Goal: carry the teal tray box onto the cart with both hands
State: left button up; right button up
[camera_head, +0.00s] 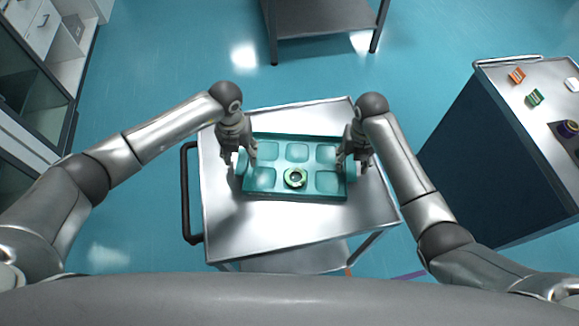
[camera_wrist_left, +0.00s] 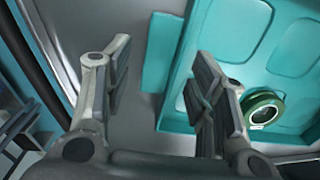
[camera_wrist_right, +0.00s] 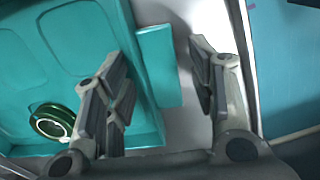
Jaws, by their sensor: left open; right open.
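The teal tray box (camera_head: 296,194) lies flat on the top of the metal cart (camera_head: 270,232). It has several shallow compartments, and a green ring-shaped part (camera_head: 295,177) sits in the front middle one. My left gripper (camera_head: 240,162) is at the box's left end, open, with its fingers on either side of the end handle (camera_wrist_left: 160,52). My right gripper (camera_head: 352,160) is at the right end, open, around the right handle (camera_wrist_right: 158,65). Whether the fingers touch the box cannot be told. The box also shows in the left wrist view (camera_wrist_left: 178,112) and the right wrist view (camera_wrist_right: 140,140).
The cart's dark push handle (camera_head: 188,195) is on its left. A blue-sided cabinet (camera_head: 490,160) with small coloured parts on top stands at the right. A grey table (camera_head: 325,15) is at the back. Floor is clear between them.

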jog(key=shift+r, duration=0.1)
pick_arm(q)
notch_tip(320, 180, up, 10)
pick_arm(e)
notch_tip(320, 180, up, 12)
dwell(0.5)
pick_arm(q)
jog(key=shift+s, duration=0.1)
dwell(0.4)
